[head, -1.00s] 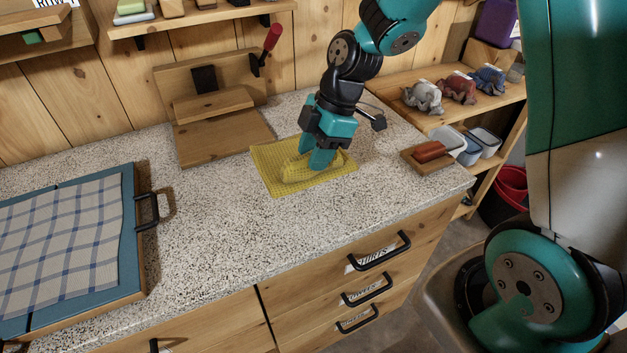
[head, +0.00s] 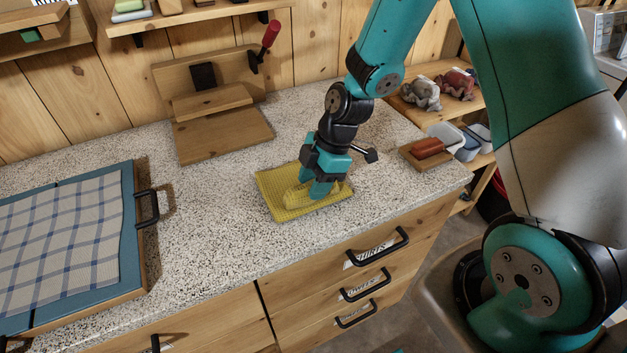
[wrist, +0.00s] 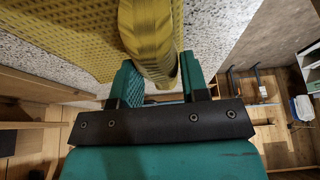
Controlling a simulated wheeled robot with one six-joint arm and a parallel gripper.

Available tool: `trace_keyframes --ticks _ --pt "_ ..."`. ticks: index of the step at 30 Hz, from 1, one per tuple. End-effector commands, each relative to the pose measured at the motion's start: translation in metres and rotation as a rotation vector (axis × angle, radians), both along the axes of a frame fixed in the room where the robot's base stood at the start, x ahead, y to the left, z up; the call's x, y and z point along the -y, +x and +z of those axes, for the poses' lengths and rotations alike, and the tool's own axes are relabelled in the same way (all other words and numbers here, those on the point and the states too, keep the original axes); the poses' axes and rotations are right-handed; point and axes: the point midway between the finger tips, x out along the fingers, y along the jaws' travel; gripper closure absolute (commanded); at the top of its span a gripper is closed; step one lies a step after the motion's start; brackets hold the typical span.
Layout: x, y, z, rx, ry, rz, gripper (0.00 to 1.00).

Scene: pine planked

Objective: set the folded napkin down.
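The folded napkin (head: 276,187) is yellow with a waffle weave. It is spread nearly flat at the counter, with a raised ridge across its middle. My gripper (head: 318,190) points down over the napkin's right part. In the wrist view the gripper (wrist: 152,82) has its two fingers closed on the napkin's bunched ridge (wrist: 148,35), and the flat part of the napkin spreads out beyond it. I cannot tell whether all of the napkin's underside touches the counter.
The speckled counter (head: 215,215) is clear left and front of the napkin. A wooden stand (head: 225,135) is behind left. A blue tray (head: 145,270) with a checked cloth (head: 65,235) is at left. A small board with a red-brown block (head: 428,149) is at right.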

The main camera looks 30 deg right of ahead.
Motion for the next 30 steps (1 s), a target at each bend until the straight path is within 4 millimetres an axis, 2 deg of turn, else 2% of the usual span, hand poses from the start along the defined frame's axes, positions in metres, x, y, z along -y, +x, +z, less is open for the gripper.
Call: trace_keyframes --ticks 1,2,10,14,17,24,30 --pt "0.0 0.0 0.0 0.0 0.0 0.0 0.47" --pt "0.0 0.0 0.0 0.0 0.0 0.0 0.4" --pt "0.0 0.0 0.001 0.0 0.0 0.0 0.39" --pt "0.003 0.001 0.008 0.002 0.0 -0.001 0.39" --pt "0.009 0.001 0.023 0.006 -0.001 -0.003 0.39" --pt "0.03 0.001 0.073 0.006 -0.001 -0.004 0.39" --pt "0.042 0.001 0.103 0.004 0.0 -0.002 0.39"
